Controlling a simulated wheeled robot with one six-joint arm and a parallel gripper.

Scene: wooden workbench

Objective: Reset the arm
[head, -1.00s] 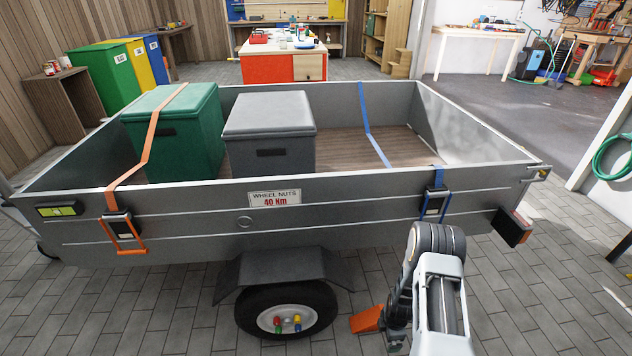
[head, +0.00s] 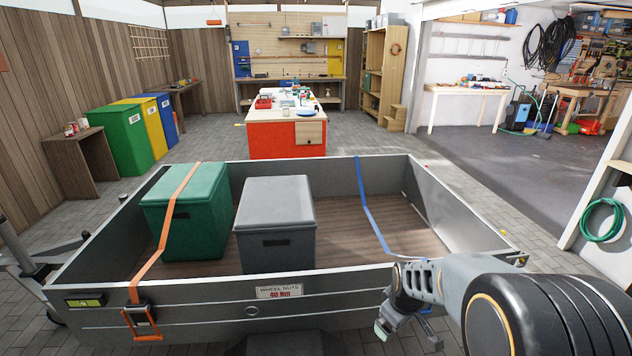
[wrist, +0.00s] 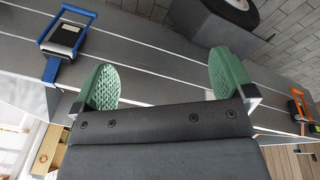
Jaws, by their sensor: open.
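My gripper (head: 384,328) is in front of the trailer's near side wall, right of centre in the head view, with one green fingertip showing. My arm reaches to it from the right edge. In the wrist view the two green finger pads of my gripper (wrist: 166,80) stand wide apart with nothing between them. The grey trailer wall (wrist: 150,45) lies beyond them. A blue strap buckle (wrist: 65,34) is at the upper left there, and an orange strap buckle (wrist: 299,106) is at the right edge.
The grey trailer (head: 200,312) holds a green box (head: 198,225) under an orange strap (head: 165,240) and a grey box (head: 276,225). A blue strap (head: 372,215) crosses the bare bed on the right. A red workbench (head: 275,140) stands behind.

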